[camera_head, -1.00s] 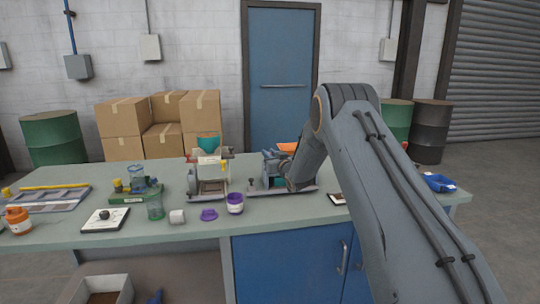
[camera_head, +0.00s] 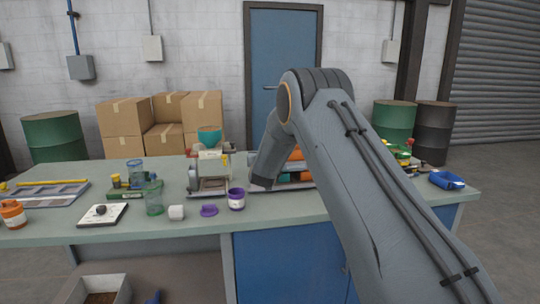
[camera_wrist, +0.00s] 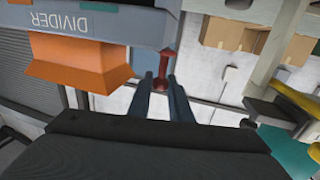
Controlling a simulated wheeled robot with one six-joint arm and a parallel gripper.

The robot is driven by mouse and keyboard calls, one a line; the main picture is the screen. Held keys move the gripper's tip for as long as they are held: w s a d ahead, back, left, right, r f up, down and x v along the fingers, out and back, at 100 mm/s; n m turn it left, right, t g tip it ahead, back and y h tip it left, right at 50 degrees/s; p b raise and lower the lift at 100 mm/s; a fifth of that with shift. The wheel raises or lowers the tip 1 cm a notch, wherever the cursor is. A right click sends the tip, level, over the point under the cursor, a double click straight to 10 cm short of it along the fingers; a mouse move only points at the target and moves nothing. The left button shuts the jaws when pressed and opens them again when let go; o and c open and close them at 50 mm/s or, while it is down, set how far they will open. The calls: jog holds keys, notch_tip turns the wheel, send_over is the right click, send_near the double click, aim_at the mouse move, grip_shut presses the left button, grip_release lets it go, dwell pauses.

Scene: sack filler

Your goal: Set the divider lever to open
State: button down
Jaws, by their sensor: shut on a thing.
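The divider (camera_head: 293,181) stands on the bench, partly hidden behind my arm, with an orange hopper (camera_head: 296,154) on top. The wrist view shows it upside down, with its "DIVIDER" label on a grey panel (camera_wrist: 145,30) and the orange hopper (camera_wrist: 70,65) to the left. A red lever (camera_wrist: 166,62) projects from the panel's edge. My gripper (camera_wrist: 164,82) is shut on the lever's round red end, one finger on each side. In the head view my arm hides the fingers and the lever. I cannot read the lever's setting.
A machine with a teal funnel (camera_head: 209,136) stands close left of the divider. In front are a purple cup (camera_head: 236,199), a purple lid (camera_head: 209,210) and a white cup (camera_head: 176,212). A blue tray (camera_head: 447,180) lies at the bench's right end.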

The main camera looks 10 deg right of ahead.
jog(key=m+h+b, duration=0.1)
jog(key=a+m+g+h, duration=0.1)
jog(key=h, duration=0.1)
jog(key=w+m+g+h+b, duration=0.1)
jog(key=m+h, duration=0.1)
jog(key=shift+a+b, duration=0.2)
jog(key=shift+b, duration=0.15)
jog(key=shift+r+g+h, duration=0.1)
jog(key=shift+g+h, duration=0.2)
jog(key=shift+h, duration=0.2)
jog(key=c, duration=1.9)
grip_release()
jog(key=shift+d, duration=0.1)
notch_tip(320, 180, up, 10)
jog(key=b, duration=0.1)
